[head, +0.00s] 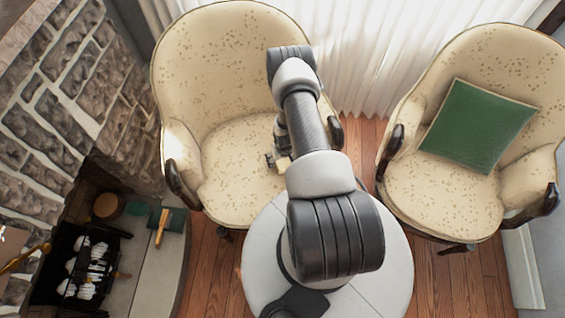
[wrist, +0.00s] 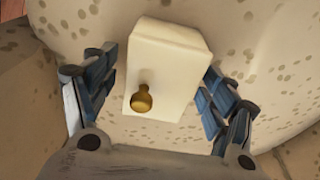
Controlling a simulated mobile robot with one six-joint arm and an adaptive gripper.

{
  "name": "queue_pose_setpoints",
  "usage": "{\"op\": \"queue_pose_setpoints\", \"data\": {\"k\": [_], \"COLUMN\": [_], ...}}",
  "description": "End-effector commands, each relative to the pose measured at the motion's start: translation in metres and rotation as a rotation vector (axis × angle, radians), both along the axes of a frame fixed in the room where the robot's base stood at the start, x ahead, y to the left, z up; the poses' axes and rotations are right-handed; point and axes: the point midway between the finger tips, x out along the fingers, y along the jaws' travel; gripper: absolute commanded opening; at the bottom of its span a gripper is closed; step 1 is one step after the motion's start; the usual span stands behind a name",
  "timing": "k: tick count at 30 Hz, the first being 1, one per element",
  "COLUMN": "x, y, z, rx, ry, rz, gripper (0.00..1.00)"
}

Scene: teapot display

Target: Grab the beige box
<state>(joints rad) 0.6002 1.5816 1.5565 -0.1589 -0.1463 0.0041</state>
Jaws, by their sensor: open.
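The beige box (wrist: 168,62) is a pale block with a round brass knob (wrist: 143,99) on its near end. In the wrist view it lies on the spotted cream seat, slightly tilted in the picture. My gripper (wrist: 158,90) is open, with one finger on each side of the box. In the head view my gripper (head: 276,157) is over the left armchair's seat, and my arm hides most of the box there.
The left armchair (head: 210,60) has dark wooden arms. A second armchair (head: 440,200) on the right holds a green cushion (head: 478,125). A stone fireplace (head: 75,85) stands at left. Wooden floor (head: 450,285) shows between and in front of the chairs.

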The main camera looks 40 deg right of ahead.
Motion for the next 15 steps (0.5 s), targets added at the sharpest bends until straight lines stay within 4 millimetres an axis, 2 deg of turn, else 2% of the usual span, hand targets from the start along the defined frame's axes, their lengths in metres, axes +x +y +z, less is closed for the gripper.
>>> {"op": "queue_pose_setpoints", "data": {"k": [2,15], "x": [-0.0001,-0.0001], "y": [0.0,0.0], "z": [0.0004,0.0004], "rx": [0.0,0.0], "ry": [0.0,0.0], "rz": [0.0,0.0], "gripper": [0.76,0.47]}}
